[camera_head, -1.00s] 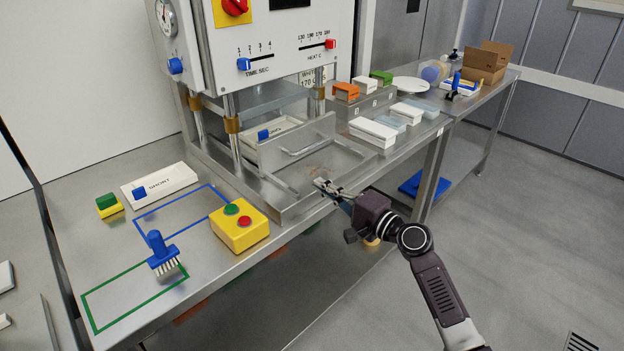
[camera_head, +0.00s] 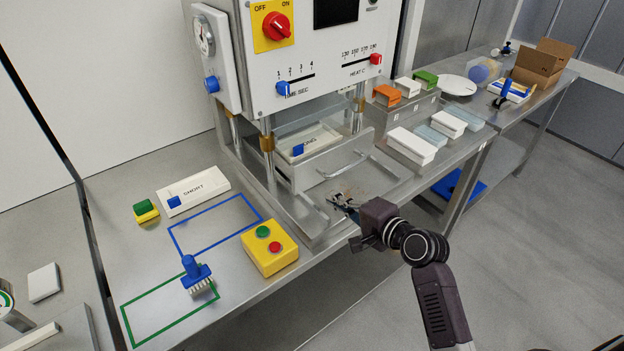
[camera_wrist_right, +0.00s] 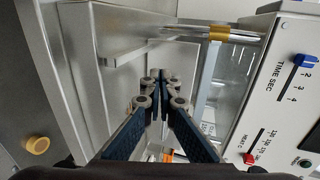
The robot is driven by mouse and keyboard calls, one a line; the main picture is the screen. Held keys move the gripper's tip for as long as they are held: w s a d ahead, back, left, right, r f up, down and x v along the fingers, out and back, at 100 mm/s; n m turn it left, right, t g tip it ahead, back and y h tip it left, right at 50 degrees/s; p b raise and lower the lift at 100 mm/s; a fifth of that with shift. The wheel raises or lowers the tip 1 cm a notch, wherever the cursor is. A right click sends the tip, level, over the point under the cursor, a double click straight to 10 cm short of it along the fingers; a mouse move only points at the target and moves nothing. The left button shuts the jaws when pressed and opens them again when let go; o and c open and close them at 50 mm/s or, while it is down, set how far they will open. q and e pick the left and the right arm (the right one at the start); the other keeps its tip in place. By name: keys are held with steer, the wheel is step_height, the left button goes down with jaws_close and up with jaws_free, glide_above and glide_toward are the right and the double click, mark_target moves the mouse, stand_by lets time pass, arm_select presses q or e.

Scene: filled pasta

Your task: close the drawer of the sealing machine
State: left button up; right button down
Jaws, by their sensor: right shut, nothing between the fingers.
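The sealing machine (camera_head: 320,60) stands on the steel table; it also shows on the right in the wrist view (camera_wrist_right: 280,90). Its drawer (camera_head: 335,160) has a metal front with a bar handle (camera_head: 345,167) and sits low, between and in front of the posts. A white plate marked LONG (camera_head: 318,138) with a blue knob shows behind that front. How far the drawer stands out is hard to tell. My right gripper (camera_head: 336,200) is shut and empty, in front of the handle and apart from it. Its closed fingertips also show in the wrist view (camera_wrist_right: 160,78). My left gripper is not in view.
A yellow button box (camera_head: 268,250), a blue brush (camera_head: 196,272) and a white SHORT plate (camera_head: 193,190) lie left of the drawer. White and clear boxes (camera_head: 412,146) stand to its right. The steel surface before the drawer is mostly clear.

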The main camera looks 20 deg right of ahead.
mark_target(305, 180)
steer(key=x, duration=0.5)
steer(key=p+x, duration=0.1)
steer(key=x, duration=0.1)
steer(key=r+x, duration=0.1)
steer(key=shift+w+a+f, duration=0.15)
steer(key=shift+w, duration=0.3)
steer(key=shift+w+p, duration=0.25)
steer(key=shift+p, duration=0.05)
steer(key=shift+w+a+f, duration=0.1)
steer(key=shift+w, duration=0.1)
steer(key=w, duration=0.2)
steer(key=w+a+b, duration=0.1)
steer(key=w, duration=0.1)
steer(key=w+a, duration=0.1)
steer(key=w, duration=0.1)
steer(key=shift+w+a+b, duration=0.25)
steer(key=shift+w+b, duration=0.1)
steer(key=shift+w, duration=0.05)
steer(key=shift+s+r, duration=0.15)
steer(key=shift+r, duration=0.1)
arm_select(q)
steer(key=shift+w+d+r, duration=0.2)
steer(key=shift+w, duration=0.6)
